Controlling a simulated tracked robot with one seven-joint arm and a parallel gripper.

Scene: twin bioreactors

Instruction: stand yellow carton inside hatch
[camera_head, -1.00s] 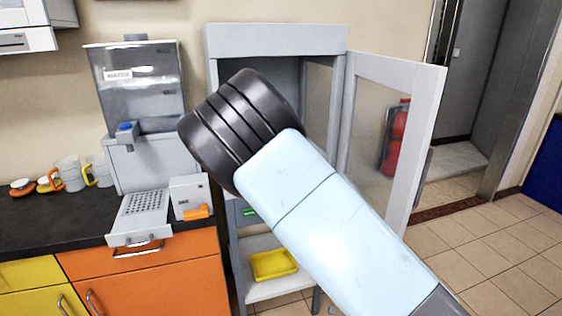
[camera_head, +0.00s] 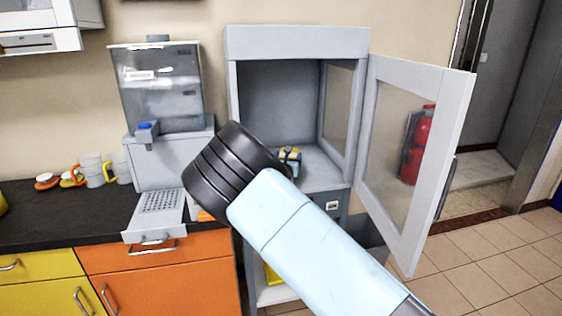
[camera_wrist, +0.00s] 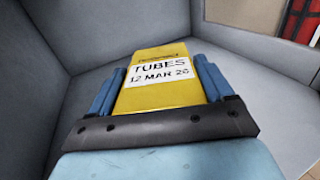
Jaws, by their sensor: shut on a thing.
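The yellow carton (camera_wrist: 160,98) carries a white label reading "TUBES 12 MAR" and fills the middle of the wrist view. My gripper (camera_wrist: 160,68) is shut on it, with a blue finger on each side. In the head view a small part of my gripper and the carton (camera_head: 289,158) shows past my black wrist, inside the open grey hatch (camera_head: 300,42). Grey hatch walls surround the carton in the wrist view. I cannot tell whether the carton's base touches the hatch floor. My arm hides the lower left of the hatch opening.
The hatch's glazed door (camera_head: 415,165) stands open to the right. A dispenser (camera_head: 160,90) stands on the dark counter (camera_head: 60,222) to the left, with several mugs farther left. A red fire extinguisher (camera_head: 418,145) shows through the door glass. Tiled floor lies free at right.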

